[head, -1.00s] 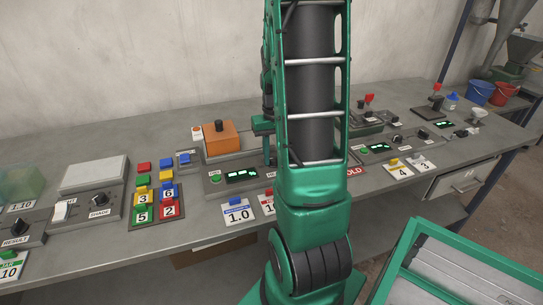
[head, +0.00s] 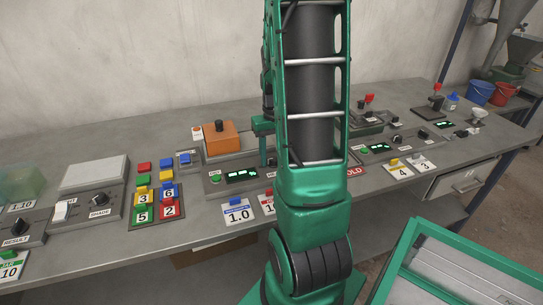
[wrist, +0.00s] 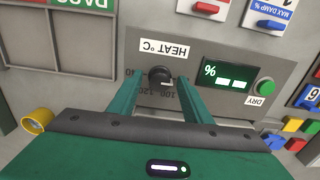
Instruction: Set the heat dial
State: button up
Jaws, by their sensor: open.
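The heat dial (wrist: 159,73) is a round black knob on a grey panel, with a white label (wrist: 166,48) reading HEAT °C upside down in the wrist view. Numbers including 100 and 120 are printed around it, partly covered by the fingers. My gripper (wrist: 159,80) is open, with one green finger on each side of the dial. I cannot tell whether the fingers touch it. In the head view my arm hides the dial, and part of my gripper (head: 263,127) shows left of the arm.
Beside the dial are a dark display (wrist: 234,72) with a % sign and dashes, and a green DRY button (wrist: 265,87). An orange block (head: 221,138) stands behind the panel. Coloured number buttons (head: 158,195) lie to the left. A yellow ring-shaped thing (wrist: 36,121) shows in the wrist view.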

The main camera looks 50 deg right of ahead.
jog(key=shift+r, duration=0.1)
notch_tip(320, 180, up, 10)
jog(key=shift+r, duration=0.25)
jog(key=shift+w+a, duration=0.1)
dwell(0.6)
jog(key=s+a, duration=1.4)
jog(key=a, duration=0.2)
jog(key=shift+a, duration=0.15)
jog(key=shift+w, duration=0.1)
jog(key=shift+w+f, duration=0.2)
jog(key=shift+w, duration=0.3)
